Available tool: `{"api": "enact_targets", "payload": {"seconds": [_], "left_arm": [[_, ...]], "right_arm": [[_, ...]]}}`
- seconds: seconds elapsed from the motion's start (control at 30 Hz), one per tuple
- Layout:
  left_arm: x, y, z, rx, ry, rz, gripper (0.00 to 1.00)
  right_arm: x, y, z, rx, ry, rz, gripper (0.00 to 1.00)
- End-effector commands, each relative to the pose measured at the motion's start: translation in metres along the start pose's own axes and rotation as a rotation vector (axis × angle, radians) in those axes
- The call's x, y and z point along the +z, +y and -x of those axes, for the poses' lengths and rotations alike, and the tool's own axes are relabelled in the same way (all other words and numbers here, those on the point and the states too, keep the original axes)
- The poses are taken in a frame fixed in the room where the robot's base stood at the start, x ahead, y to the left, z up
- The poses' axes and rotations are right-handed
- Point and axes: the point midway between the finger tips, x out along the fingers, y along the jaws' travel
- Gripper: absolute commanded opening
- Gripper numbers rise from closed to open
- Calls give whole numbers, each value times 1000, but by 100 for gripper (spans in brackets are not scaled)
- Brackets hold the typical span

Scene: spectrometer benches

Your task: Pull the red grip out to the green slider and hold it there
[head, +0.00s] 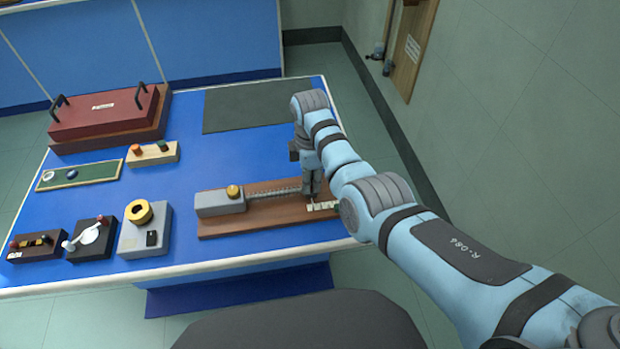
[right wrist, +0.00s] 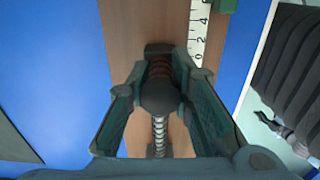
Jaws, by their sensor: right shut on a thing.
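My right gripper (head: 311,192) is over the right part of a brown spring board (head: 270,222). In the right wrist view its two fingers (right wrist: 160,92) are shut on the red grip (right wrist: 158,67), a ribbed piece behind a dark round knob. The coil spring (head: 274,190) runs from the grip to a grey block (head: 220,203) with a yellow knob. A white scale (right wrist: 199,35) lies beside the grip. The green slider (right wrist: 226,5) shows at the top edge of the right wrist view, farther along the scale than the grip.
On the blue bench (head: 175,205), several small devices stand at the left, including a grey box with a yellow ring (head: 138,212). A dark red case (head: 105,112) is at the back left. A dark mat (head: 250,108) lies bare behind the board.

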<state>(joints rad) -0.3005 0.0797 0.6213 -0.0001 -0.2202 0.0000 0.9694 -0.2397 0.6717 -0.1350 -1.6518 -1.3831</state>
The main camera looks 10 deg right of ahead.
Motion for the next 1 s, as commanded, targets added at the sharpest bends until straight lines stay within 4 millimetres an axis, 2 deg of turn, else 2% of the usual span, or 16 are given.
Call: {"api": "enact_targets", "payload": {"seconds": [0.37,1.0], "left_arm": [[0,0,2,0,-1,0,46],[-3,-2,30,0,-1,0,46]], "right_arm": [[2,-2,-1,-6,-1,0,0],[40,-2,-1,-9,-3,-2,0]]}}
